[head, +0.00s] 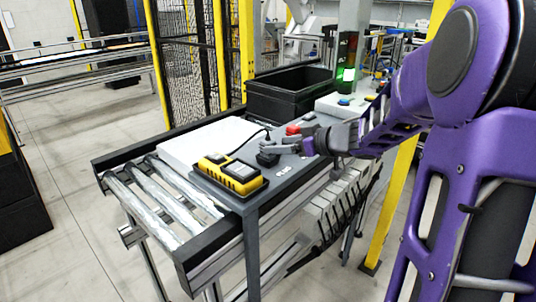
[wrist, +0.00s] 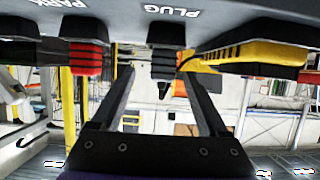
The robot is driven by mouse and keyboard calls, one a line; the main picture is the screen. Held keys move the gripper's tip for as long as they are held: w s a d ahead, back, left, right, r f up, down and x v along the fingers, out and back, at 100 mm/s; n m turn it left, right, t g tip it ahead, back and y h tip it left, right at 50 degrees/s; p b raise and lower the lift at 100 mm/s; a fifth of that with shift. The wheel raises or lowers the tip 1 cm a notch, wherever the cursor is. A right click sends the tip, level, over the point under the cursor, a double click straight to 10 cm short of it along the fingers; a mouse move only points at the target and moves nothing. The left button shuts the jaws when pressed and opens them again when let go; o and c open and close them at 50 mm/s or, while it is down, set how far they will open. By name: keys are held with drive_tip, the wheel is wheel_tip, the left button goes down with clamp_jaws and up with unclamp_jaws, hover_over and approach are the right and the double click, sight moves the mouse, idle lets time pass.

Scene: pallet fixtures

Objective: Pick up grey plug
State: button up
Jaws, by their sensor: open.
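The grey plug (wrist: 166,62) is a dark, ribbed block by the PLUG label in the wrist view, which shows the bench upside down. It also shows in the head view as a dark block (head: 267,159) on the grey panel, partly covered by my fingers. My gripper (wrist: 157,80) is open, and the plug appears between its two fingers in the wrist view. In the head view my gripper (head: 268,146) reaches in from the right, level and low over the panel. I cannot tell whether the fingers touch the plug.
A yellow and black device (head: 230,174) sits left of the plug; a dark cable arcs nearby. A red ribbed block (wrist: 87,60) stands on the other side, by the PARK label. A black bin (head: 290,95) stands behind. A white board (head: 205,140) and rollers (head: 150,197) lie left.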

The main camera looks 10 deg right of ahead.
drive_tip(key=x, duration=0.1)
drive_tip(key=b+x, duration=0.1)
drive_tip(key=x, duration=0.2)
drive_tip(key=shift+a+f+b, duration=0.3)
drive_tip(key=shift+f+b, duration=0.1)
drive_tip(key=shift+f, duration=0.05)
drive_tip(key=shift+w+a, duration=0.15)
drive_tip(key=shift+w, duration=0.05)
drive_tip(key=shift+c, duration=0.3)
clamp_jaws()
